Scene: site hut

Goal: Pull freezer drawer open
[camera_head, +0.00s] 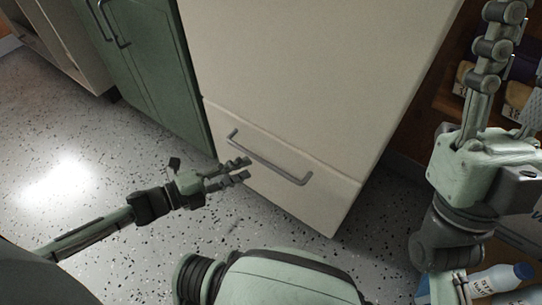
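The freezer drawer (283,176) is the cream lower front of a tall cream fridge-freezer (310,70) in the middle of the camera_head view. It looks closed, with a thin seam above it. A grey bar handle (268,162) runs across its front. My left gripper (238,170) is open and empty, its fingers pointing right just in front of and below the handle's left part. I cannot tell whether they touch the drawer front. My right gripper (505,45) is raised at the right edge, fingers straight up and apart, empty and away from the drawer; part is cut off.
A green cabinet (150,70) with handles adjoins the freezer's left side. Shelves (450,104) with packages stand at right. Bottles with blue caps (493,279) stand at lower right. The speckled floor (90,150) is clear in front and to the left.

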